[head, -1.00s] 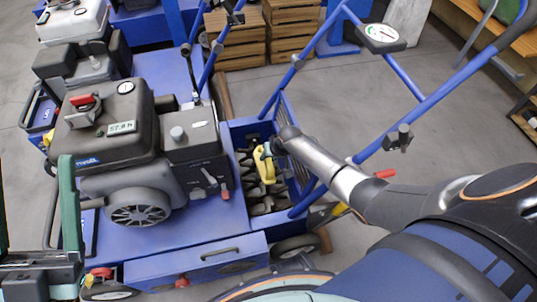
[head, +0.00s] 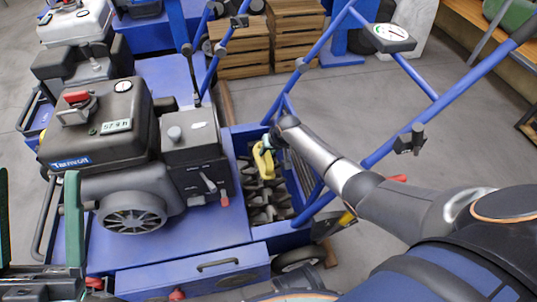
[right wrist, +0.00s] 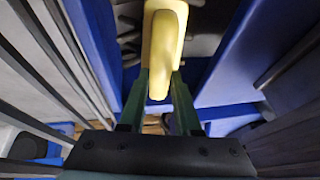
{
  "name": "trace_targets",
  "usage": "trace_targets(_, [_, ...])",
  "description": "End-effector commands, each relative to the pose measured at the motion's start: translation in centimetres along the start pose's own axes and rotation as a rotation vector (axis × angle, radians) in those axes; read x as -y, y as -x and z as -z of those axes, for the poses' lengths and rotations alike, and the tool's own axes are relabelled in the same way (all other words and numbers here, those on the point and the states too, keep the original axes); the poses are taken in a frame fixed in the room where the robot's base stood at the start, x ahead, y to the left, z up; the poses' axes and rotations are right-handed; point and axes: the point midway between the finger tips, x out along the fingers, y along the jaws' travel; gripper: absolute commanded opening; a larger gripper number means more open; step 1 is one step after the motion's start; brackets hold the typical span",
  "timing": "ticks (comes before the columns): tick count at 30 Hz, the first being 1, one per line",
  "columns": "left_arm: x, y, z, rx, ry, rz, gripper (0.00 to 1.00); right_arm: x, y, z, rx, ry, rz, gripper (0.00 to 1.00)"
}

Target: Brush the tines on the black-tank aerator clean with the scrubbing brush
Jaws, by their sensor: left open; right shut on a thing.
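The black-tank aerator (head: 95,130) stands at left centre in the head view, its engine on a blue deck. Its dark metal tines (head: 268,205) show in the open blue housing right of the engine. My right gripper (head: 273,143) reaches over the housing and is shut on the yellow scrubbing brush (head: 262,162). The brush is over the far part of the tines; bristle contact cannot be told. In the right wrist view the brush (right wrist: 163,50) sits between the green fingers of the gripper (right wrist: 160,95). My left gripper (head: 38,185) is open and empty at the lower left, in front of the engine.
Blue handle bars (head: 440,95) with a gauge (head: 388,38) rise right of the housing, close to my right arm. A white-tank aerator (head: 75,25) stands behind at left. Wooden crates (head: 240,55) stand at the back. Grey floor at right is open.

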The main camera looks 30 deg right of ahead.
Motion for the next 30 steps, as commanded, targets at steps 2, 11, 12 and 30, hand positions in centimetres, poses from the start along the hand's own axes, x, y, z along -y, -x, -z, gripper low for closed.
trace_targets(2, [0.0, 0.0, 0.0, 0.0, 0.0, 0.0, 0.71, 0.0, -0.2, -0.4, 0.007, 0.0, -0.001, 0.0])
trace_targets(11, [0.6, -1.1, 1.1, 0.0, 0.001, 0.004, 0.71, 0.0, 0.4, -1.4, 0.011, -0.001, -0.001, 0.0])
trace_targets(12, [0.7, -1.3, 1.2, 0.0, 0.001, 0.006, 0.71, 0.0, 0.5, -1.6, 0.012, -0.001, -0.001, 0.0])
trace_targets(30, [1.9, -3.9, 3.8, -0.001, 0.002, 0.01, 0.71, 0.0, 1.7, -5.1, 0.015, -0.001, -0.002, 0.0])
